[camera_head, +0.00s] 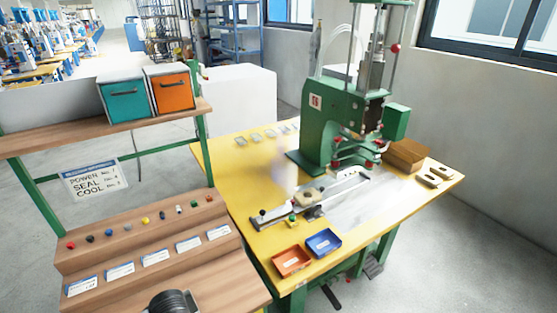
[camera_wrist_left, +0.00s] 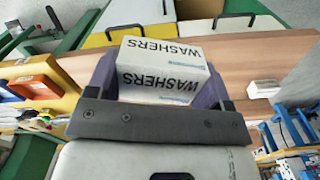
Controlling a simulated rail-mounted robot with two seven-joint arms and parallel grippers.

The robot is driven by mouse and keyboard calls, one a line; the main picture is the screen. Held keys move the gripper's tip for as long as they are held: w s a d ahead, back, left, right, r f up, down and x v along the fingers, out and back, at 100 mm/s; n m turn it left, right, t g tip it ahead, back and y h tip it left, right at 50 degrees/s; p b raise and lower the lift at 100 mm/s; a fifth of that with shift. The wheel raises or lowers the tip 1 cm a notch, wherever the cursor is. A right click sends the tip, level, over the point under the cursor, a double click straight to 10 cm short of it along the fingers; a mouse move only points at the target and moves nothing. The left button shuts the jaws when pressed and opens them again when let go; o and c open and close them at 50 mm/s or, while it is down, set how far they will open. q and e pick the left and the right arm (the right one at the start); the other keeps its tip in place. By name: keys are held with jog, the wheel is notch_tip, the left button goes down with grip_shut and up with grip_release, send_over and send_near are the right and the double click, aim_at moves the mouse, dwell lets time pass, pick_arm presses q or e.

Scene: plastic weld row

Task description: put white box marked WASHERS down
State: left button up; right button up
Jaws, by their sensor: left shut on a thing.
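The white box marked WASHERS (camera_wrist_left: 160,72) is in the left wrist view, its lettering on two faces. My left gripper (camera_wrist_left: 160,85) is shut on it, with a dark purple finger on each side. A brown wooden surface (camera_wrist_left: 262,62) shows behind the box; I cannot tell whether the box touches it. I do not make out the box or either gripper in the head view. My right gripper is in neither view.
Teal (camera_head: 127,99) and orange (camera_head: 171,91) bins stand on the upper wooden shelf (camera_head: 60,136). The stepped wooden rack (camera_head: 150,238) holds small coloured parts and labels. The yellow table (camera_head: 236,178) carries a green press (camera_head: 322,125), an orange tray (camera_head: 291,261) and a blue tray (camera_head: 323,243).

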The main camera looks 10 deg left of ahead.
pick_arm(q)
jog(key=d+r+m, duration=0.4)
jog(key=d+r, duration=0.2)
jog(key=r, duration=0.3)
jog(key=w+r, duration=0.6)
jog(key=r, duration=0.6)
jog(key=s+r+p, duration=0.4)
jog(key=r+p, duration=1)
jog(key=p, duration=0.2)
jog(key=s+r+p, duration=0.5)
jog(key=r+p, duration=1)
jog(key=p, duration=0.2)
jog(key=shift+s+d+r+m, duration=0.15)
jog(key=shift+d+r+m, duration=0.05)
jog(key=shift+m, duration=0.1)
jog(key=shift+f, duration=0.1)
